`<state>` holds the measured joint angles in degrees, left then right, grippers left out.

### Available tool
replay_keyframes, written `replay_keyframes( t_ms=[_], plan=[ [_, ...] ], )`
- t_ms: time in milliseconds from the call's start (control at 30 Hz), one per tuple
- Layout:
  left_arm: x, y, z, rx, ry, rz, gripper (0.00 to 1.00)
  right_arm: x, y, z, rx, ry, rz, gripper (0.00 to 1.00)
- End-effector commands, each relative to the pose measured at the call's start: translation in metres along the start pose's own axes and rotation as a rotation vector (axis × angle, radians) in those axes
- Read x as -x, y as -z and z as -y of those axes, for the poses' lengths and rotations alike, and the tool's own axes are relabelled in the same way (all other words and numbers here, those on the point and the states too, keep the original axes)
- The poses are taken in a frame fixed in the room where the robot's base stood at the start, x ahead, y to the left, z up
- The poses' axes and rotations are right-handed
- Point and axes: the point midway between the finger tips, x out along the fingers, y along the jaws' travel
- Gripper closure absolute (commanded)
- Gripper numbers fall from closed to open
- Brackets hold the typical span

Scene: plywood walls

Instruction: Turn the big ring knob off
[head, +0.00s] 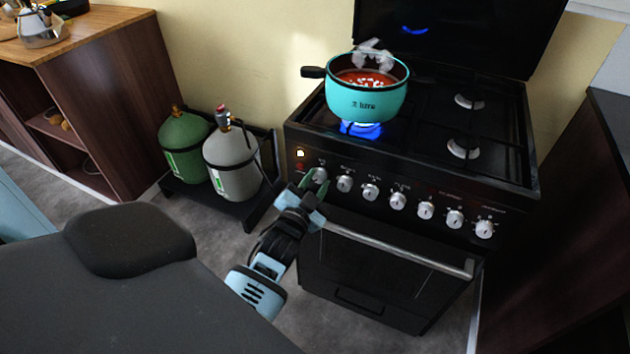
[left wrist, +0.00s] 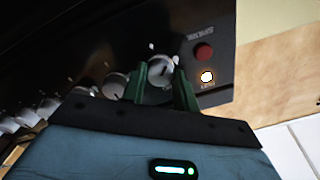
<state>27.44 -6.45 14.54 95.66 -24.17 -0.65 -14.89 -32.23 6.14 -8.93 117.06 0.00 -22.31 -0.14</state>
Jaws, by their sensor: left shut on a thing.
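A black stove (head: 400,150) stands against the wall with a row of silver knobs along its front panel. My left gripper (head: 315,178) is at the leftmost knob (head: 320,174). In the left wrist view, the green fingers (left wrist: 160,84) are shut on that knob (left wrist: 161,68), one finger on each side. I cannot tell which knob is the big ring's. My right gripper is not in view.
A red button (left wrist: 204,52) and a lit indicator (left wrist: 207,76) sit beside the gripped knob. The oven handle (head: 400,247) runs below the knobs. A green gas cylinder (head: 184,145) and a grey one (head: 232,165) stand left of the stove. A wooden cabinet (head: 110,100) is farther left.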

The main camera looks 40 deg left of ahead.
Motion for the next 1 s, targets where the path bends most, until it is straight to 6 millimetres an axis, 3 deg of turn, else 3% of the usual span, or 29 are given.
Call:
replay_keyframes(
  t_ms=[1000],
  plan=[
    [-0.0002, -0.0014, 0.0018, -0.968, -0.007, -0.041, 0.93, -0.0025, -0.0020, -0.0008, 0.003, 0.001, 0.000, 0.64]
  ],
)
